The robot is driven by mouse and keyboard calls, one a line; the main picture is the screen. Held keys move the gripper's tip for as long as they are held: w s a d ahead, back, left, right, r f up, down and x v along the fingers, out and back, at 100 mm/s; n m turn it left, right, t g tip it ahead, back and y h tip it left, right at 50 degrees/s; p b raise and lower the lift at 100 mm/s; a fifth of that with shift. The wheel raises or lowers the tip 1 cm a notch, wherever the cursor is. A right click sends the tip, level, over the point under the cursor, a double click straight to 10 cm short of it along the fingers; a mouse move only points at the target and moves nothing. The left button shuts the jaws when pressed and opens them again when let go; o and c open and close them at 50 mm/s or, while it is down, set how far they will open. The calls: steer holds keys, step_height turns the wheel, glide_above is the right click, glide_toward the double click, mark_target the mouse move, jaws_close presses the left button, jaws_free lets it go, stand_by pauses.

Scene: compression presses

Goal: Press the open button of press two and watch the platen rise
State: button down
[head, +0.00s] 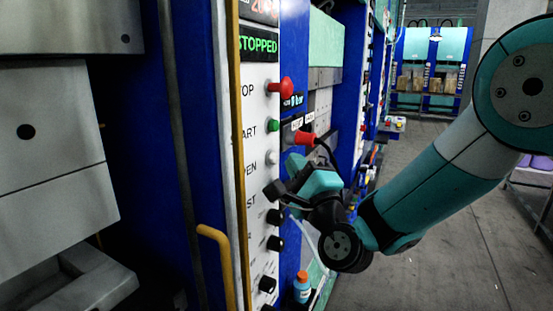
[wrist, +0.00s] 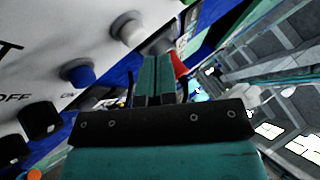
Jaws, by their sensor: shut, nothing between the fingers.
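The control panel (head: 258,110) shows a green "STOPPED" display (head: 257,46). Below are a red button (head: 282,87), a green button (head: 273,126) and a pale button (head: 272,157) beside a label ending in "EN". The pale button also appears in the wrist view (wrist: 126,28). My gripper (head: 293,163) is shut and empty, close in front of the panel near the pale button. In the wrist view its teal fingers (wrist: 157,62) point up near that button; I cannot tell if they touch. Grey press plates (head: 60,130) stand at the left. No press number is readable.
Black knobs (head: 275,216) sit low on the panel, and a blue button (wrist: 78,74) shows in the wrist view. A yellow handle (head: 222,250) juts out at left. A red plug-like part (head: 306,139) and a bottle (head: 302,288) are close to my gripper. Floor (head: 430,260) is open at right.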

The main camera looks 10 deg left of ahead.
steer(key=shift+a, duration=0.15)
stand_by(0.3)
steer(key=shift+w+a+p, duration=0.15)
steer(key=shift+a+p, duration=0.1)
steer(key=shift+p, duration=0.3)
